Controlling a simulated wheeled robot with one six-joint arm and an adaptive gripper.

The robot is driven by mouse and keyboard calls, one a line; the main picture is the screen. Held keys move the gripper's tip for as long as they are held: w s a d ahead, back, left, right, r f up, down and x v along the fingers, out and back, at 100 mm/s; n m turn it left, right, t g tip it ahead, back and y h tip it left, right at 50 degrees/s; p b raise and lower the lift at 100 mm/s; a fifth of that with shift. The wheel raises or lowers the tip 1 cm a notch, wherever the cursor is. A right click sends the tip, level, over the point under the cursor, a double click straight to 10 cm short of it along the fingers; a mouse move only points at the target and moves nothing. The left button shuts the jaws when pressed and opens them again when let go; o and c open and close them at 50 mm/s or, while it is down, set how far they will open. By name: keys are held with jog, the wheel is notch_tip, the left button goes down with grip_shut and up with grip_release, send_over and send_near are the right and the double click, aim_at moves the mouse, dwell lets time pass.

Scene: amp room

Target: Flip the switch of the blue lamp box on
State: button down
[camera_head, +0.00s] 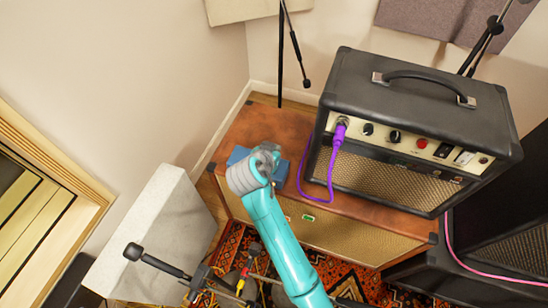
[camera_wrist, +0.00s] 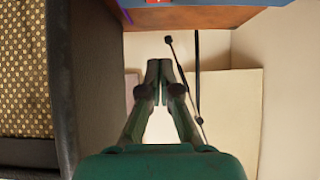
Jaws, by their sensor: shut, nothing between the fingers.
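The blue lamp box (camera_head: 238,155) sits on the brown cabinet top, left of the black amp. My arm's wrist hides much of it in the head view. In the wrist view, which looks upside down, a blue strip (camera_wrist: 215,3) at the top edge appears to be the box, with a red part (camera_wrist: 157,1) cut off by the frame. I cannot tell the switch's position. My gripper (camera_wrist: 159,66) is shut and empty, its fingertips apart from the box in the picture. The fingers are hidden in the head view.
The black amp (camera_head: 400,100) stands close right of the box, with a purple cable (camera_head: 331,165) hanging between them. The brown cabinet (camera_head: 250,122) bears both. A microphone stand (camera_head: 281,60) rises behind, near the wall. A pale panel (camera_head: 160,235) stands at left.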

jog(key=w+r+v, duration=0.1)
jog(key=v, duration=0.7)
jog(key=shift+d+r, duration=0.15)
jog(key=shift+r, duration=0.1)
jog(key=shift+w, duration=0.1)
jog(key=s+d+f+n+t+y, duration=0.1)
jog(key=s+d+f+n+y, duration=0.15)
jog(key=s+d+f, duration=0.55)
jog(key=s+d+f+n+t+y, duration=0.1)
jog(key=s+d+f+n, duration=0.2)
jog(key=s+d+f, duration=0.5)
jog(key=s+r+t, duration=0.1)
jog(key=s+r, duration=0.4)
jog(key=s, duration=0.3)
jog(key=s+d+r+t, duration=0.1)
jog(key=s+r, duration=0.4)
jog(key=s, duration=0.4)
jog(key=s+d+r+m+t, duration=0.1)
jog(key=s+r, duration=0.4)
jog(key=s, duration=0.3)
jog(key=shift+s+d, duration=0.2)
jog(key=shift+s, duration=0.15)
jog(key=shift+r, duration=0.1)
